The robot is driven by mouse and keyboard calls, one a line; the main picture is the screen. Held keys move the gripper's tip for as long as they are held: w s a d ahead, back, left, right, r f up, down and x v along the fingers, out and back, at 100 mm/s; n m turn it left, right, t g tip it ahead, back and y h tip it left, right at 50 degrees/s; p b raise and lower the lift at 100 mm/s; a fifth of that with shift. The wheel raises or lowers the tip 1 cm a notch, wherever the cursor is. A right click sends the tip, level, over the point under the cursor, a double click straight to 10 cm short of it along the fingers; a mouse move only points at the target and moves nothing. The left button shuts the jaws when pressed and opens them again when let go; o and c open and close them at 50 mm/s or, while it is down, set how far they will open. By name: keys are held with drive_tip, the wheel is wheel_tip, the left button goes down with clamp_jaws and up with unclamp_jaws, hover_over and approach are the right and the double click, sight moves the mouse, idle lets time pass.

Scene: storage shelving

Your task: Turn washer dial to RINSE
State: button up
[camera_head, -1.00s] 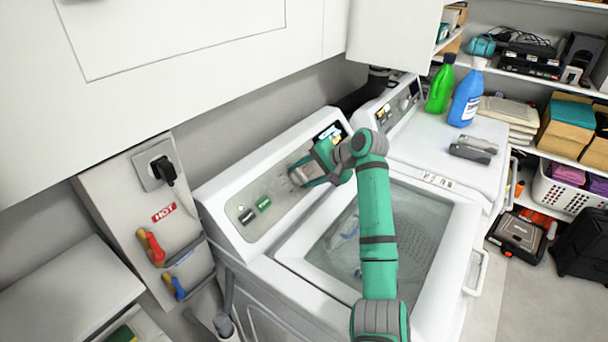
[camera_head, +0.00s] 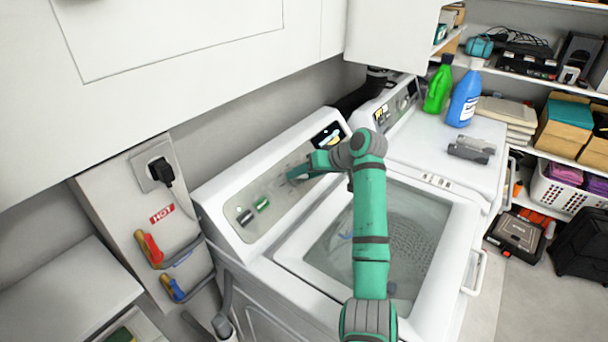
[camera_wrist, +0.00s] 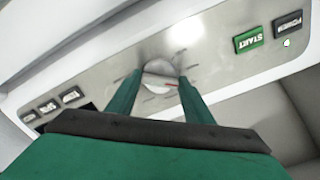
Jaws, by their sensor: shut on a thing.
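The washer (camera_head: 262,262) stands in the middle of the head view, its control panel (camera_head: 229,222) sloping along the back. The panel's round silver dial (camera_wrist: 160,76) shows in the wrist view, with a small red mark on its lower right side. My gripper (camera_wrist: 159,82) has one finger on each side of the dial and is shut on it. In the head view my gripper (camera_head: 299,174) reaches the middle of the panel and largely hides the dial. Lettering around the dial is too small to read.
A green START button (camera_wrist: 249,40) and a dark POWER button (camera_wrist: 288,24) lie right of the dial in the wrist view. A green bottle (camera_head: 438,88) and a blue bottle (camera_head: 464,98) stand on the neighbouring machine. A wall cabinet (camera_head: 190,50) hangs above.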

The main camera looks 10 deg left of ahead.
drive_tip(key=shift+w+d+r+n, duration=0.1)
drive_tip(key=shift+n, duration=0.95)
drive_tip(key=shift+d+r+n, duration=0.1)
drive_tip(key=shift+n, duration=0.95)
drive_tip(key=shift+a, duration=0.1)
drive_tip(key=o, duration=0.9)
drive_tip(key=shift+o, duration=0.6)
drive_tip(key=shift+f, duration=0.15)
drive_tip(key=v, duration=1.1)
